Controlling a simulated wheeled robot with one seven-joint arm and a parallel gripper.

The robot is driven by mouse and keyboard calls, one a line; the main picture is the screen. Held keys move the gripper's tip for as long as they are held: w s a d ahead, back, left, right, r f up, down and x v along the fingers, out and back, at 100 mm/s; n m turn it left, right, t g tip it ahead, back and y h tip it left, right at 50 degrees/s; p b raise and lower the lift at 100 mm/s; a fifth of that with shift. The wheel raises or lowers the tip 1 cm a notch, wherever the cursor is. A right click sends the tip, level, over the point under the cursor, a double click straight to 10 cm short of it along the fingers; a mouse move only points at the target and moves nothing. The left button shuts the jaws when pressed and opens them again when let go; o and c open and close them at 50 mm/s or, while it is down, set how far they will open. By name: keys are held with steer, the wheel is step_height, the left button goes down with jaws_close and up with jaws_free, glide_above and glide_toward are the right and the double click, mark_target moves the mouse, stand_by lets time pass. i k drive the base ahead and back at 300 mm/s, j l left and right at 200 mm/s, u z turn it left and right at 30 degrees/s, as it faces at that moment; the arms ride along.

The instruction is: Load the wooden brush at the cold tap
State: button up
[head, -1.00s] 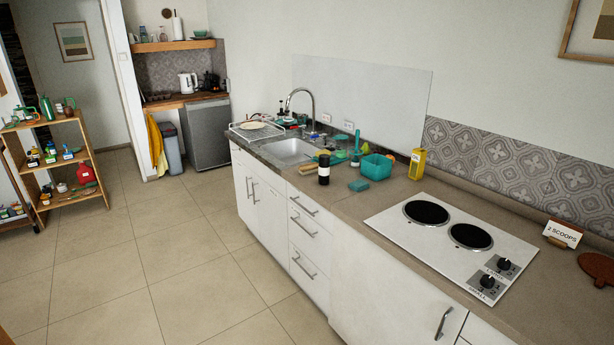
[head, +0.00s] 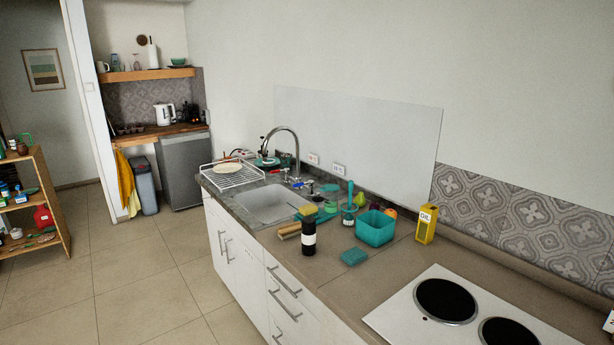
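A small wooden brush (head: 289,231) seems to lie on the counter at the near right corner of the sink, just left of a black bottle with a white band; it is too small to be sure of its bristles. The sink (head: 265,203) is set in the dark counter. A tall curved metal faucet (head: 296,150) stands behind it. Small red and blue tap handles (head: 299,184) show near the faucet's base; which one is cold is too small to confirm. My gripper is out of view.
The black bottle (head: 308,238), teal tub (head: 375,228), teal sponge (head: 354,257), and yellow oil box (head: 427,224) stand on the counter. A dish rack (head: 232,175) is beyond the sink. A cooktop (head: 450,312) is near right. The tiled floor (head: 150,270) at left is clear.

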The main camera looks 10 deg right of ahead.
mark_target(310, 183)
steer(key=i+l, duration=0.1)
steer(key=i+j, duration=0.7)
steer(key=i, duration=0.25)
steer(key=i+j+u, duration=0.1)
steer(key=i+j, duration=0.6)
steer(key=i, duration=0.25)
steer(key=i+j+u, duration=0.1)
steer(key=i+j, duration=0.2)
steer(key=i, duration=0.2)
steer(key=i+j, duration=0.3)
steer(key=i, duration=0.2)
